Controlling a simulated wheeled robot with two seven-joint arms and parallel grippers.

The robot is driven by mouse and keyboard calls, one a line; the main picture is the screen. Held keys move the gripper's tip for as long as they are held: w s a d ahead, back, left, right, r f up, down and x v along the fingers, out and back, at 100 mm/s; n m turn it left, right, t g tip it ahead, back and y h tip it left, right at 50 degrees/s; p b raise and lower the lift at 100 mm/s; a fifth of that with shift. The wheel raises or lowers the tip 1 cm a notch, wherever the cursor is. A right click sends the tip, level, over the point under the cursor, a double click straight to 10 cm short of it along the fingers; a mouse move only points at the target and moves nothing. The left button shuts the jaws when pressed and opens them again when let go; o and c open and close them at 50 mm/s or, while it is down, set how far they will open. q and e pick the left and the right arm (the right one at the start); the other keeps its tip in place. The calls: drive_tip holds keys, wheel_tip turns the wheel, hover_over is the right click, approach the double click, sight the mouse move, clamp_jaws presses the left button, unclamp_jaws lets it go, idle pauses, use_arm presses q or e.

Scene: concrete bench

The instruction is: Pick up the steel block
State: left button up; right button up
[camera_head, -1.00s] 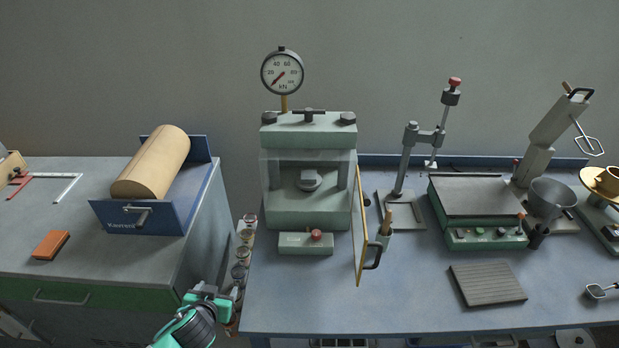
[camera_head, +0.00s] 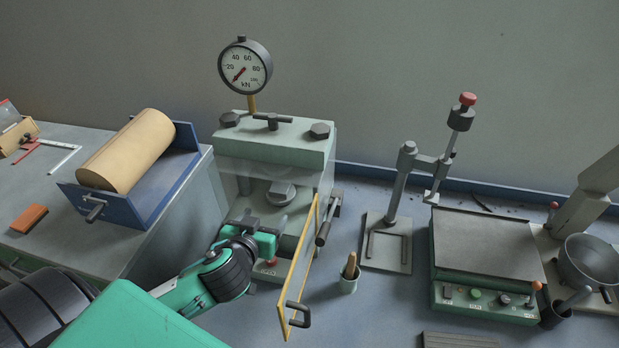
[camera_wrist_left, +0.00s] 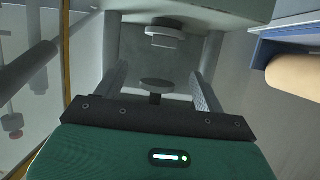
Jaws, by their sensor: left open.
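A small grey metal piece (camera_head: 281,190), which looks like the steel block, sits inside the pale green press (camera_head: 275,140) behind its clear guard. In the left wrist view, the press interior appears upside down. The grey piece (camera_wrist_left: 165,42) shows there near the top, on a round plate, and the upper round platen (camera_wrist_left: 157,86) is in the middle. My left gripper (camera_head: 258,228) is at the front of the press, its fingers pointing in. Its fingers (camera_wrist_left: 160,88) are apart with nothing between them, short of the grey piece. My right gripper is not in view.
The yellow-edged door (camera_head: 300,265) stands open just right of my left gripper. A blue roller cradle (camera_head: 160,205) is to the left.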

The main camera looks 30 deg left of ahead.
use_arm(q)
drive_tip(key=p, duration=0.1)
approach(278, 192)
drive_tip(key=shift+x, duration=0.95)
drive_tip(key=p+x, duration=0.1)
drive_tip(key=x, duration=0.1)
drive_tip(key=shift+w+f, duration=0.1)
drive_tip(key=shift+w, duration=0.2)
drive_tip(key=shift+w+a+f, duration=0.1)
drive_tip(key=shift+w, duration=0.2)
drive_tip(key=p+x, duration=0.1)
drive_tip(key=x, duration=0.2)
drive_tip(key=shift+w+a, duration=0.1)
drive_tip(key=shift+w+a+f+p, duration=0.1)
drive_tip(key=shift+w+f+p, duration=0.15)
drive_tip(key=shift+w+p, duration=0.15)
drive_tip(key=shift+c, duration=0.4)
drive_tip(key=c, duration=1.1)
drive_tip(key=shift+c, duration=0.8)
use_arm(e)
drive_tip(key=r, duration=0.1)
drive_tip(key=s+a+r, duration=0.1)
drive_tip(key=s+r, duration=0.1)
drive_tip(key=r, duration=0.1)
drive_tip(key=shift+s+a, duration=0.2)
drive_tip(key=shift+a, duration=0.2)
